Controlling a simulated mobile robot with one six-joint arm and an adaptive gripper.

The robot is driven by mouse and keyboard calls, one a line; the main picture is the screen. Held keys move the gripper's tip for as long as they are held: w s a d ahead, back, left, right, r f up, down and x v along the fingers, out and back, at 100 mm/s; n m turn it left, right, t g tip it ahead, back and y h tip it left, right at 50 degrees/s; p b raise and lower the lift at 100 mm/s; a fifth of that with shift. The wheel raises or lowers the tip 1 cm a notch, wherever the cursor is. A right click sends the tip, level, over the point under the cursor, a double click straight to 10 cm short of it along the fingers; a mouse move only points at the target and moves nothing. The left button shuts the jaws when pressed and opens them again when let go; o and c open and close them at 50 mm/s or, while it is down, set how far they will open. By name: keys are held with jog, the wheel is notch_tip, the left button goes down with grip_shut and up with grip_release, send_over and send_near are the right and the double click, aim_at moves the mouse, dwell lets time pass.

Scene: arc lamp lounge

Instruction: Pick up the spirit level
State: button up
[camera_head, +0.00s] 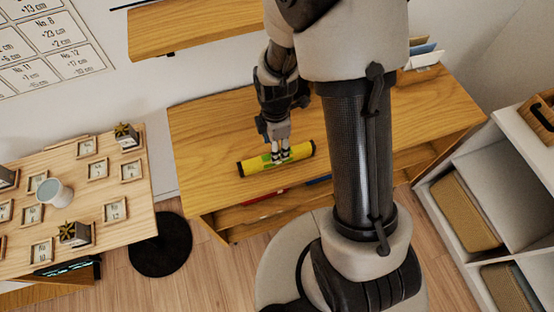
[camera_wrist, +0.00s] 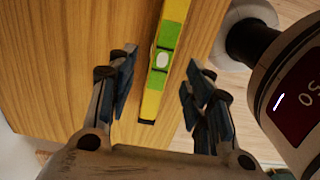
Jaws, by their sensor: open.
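The spirit level (camera_head: 252,166) is a yellow bar with green parts and dark end caps. It lies on the wooden table near its front edge in the head view. In the wrist view the spirit level (camera_wrist: 160,58) runs up the picture between the two fingers, with its pale vial window showing. My gripper (camera_head: 281,156) is over the middle of the level in the head view and hides part of it. In the wrist view my gripper (camera_wrist: 160,80) is open, with one finger on each side of the level and gaps between. I cannot tell the exact height above it.
The wooden table (camera_head: 205,145) has free room left of the level. A red thing (camera_head: 267,193) and a blue thing (camera_head: 318,181) show below its front edge. A lighter table (camera_head: 140,215) with small frames and a cup (camera_head: 55,193) stands left. White shelves (camera_head: 470,130) stand right.

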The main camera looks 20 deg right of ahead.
jog(key=f+b, duration=0.1)
jog(key=f, duration=0.2)
jog(key=f+b, duration=0.1)
jog(key=f, duration=0.1)
jog(key=shift+s+d+f+b, duration=0.1)
jog(key=shift+d+f+b, duration=0.1)
jog(key=shift+f+b, duration=0.2)
jog(key=shift+r, duration=0.1)
jog(key=shift+c, duration=0.4)
grip_shut()
